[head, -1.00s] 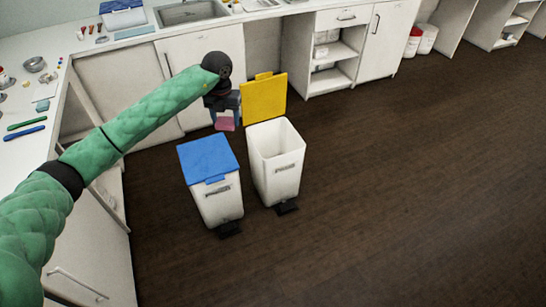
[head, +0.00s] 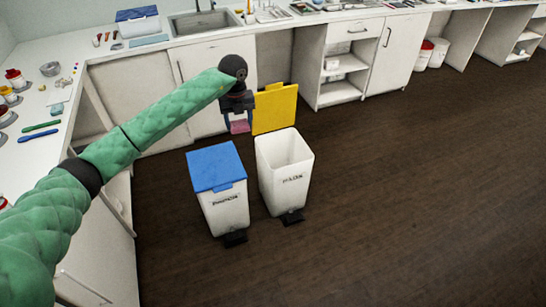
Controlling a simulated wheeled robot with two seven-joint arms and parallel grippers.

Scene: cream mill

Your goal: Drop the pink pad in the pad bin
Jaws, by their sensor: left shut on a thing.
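My left gripper (head: 238,111) is shut on the pink pad (head: 239,125), which hangs under it. The gripper hides part of the pad. They show just left of the raised yellow lid (head: 275,108) and above and left of the opening of the white pad bin (head: 283,173). The pad bin stands open on the floor, its front label seeming to read "PADS". The pad shows outside the bin's opening in this view. My right gripper is not in view.
White counters (head: 130,60) run along the left and back. The dark wooden floor (head: 410,200) is clear to the right.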

